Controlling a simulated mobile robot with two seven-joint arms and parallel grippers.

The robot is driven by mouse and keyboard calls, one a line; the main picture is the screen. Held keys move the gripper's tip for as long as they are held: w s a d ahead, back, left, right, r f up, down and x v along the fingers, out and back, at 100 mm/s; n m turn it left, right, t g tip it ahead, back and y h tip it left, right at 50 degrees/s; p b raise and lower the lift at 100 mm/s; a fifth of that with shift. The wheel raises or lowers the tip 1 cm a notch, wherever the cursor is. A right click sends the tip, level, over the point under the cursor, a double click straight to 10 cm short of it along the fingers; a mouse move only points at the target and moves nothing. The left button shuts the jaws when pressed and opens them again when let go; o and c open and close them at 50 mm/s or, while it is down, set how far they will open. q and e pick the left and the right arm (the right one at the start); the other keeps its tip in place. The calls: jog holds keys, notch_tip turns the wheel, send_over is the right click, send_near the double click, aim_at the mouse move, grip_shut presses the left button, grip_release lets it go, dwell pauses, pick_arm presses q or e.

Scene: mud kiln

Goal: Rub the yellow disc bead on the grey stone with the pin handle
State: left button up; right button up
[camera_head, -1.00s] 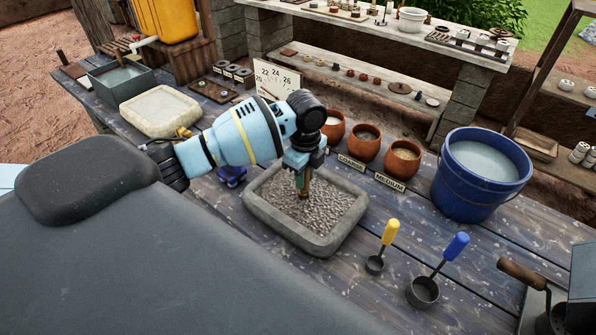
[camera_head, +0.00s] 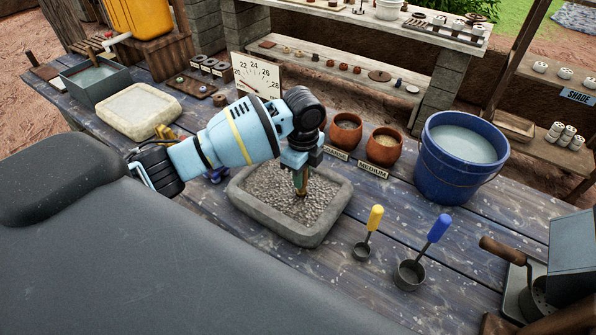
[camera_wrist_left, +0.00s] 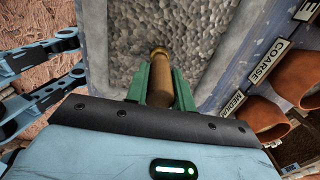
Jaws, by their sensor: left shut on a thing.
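The grey stone (camera_head: 322,228) is a shallow trough with a raised rim and a rough, pebbly inner surface, in the middle of the head view. My left gripper (camera_head: 300,178) points down over its inner area. In the left wrist view its green fingers are shut on the pin handle (camera_wrist_left: 159,72), a brown wooden rod with a brass-coloured end. The handle's lower end is at or just above the rough surface; I cannot tell if it touches. The yellow disc bead cannot be made out; it may be hidden under the handle. My right gripper cannot be made out.
A yellow-handled scoop (camera_head: 375,219) and a blue-handled scoop (camera_head: 439,229) lie right of the stone. Behind it stand clay pots (camera_head: 383,148) with labels and a blue bucket (camera_head: 450,180). A pale slab (camera_head: 138,111) lies to the left. Bare table separates stone and scoops.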

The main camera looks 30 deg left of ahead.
pick_arm(q)
jog(key=shift+s+d+f, duration=0.1)
jog(key=shift+d+f, duration=0.05)
jog(key=shift+d, duration=0.05)
jog(key=shift+s+d, duration=0.1)
jog(key=shift+d, duration=1.7)
jog(key=shift+a, duration=0.1)
jog(key=shift+w+a, duration=0.2)
jog(key=shift+a, duration=1.75)
jog(key=shift+w+a, duration=0.15)
jog(key=shift+a, duration=1.8)
jog(key=shift+a, duration=0.1)
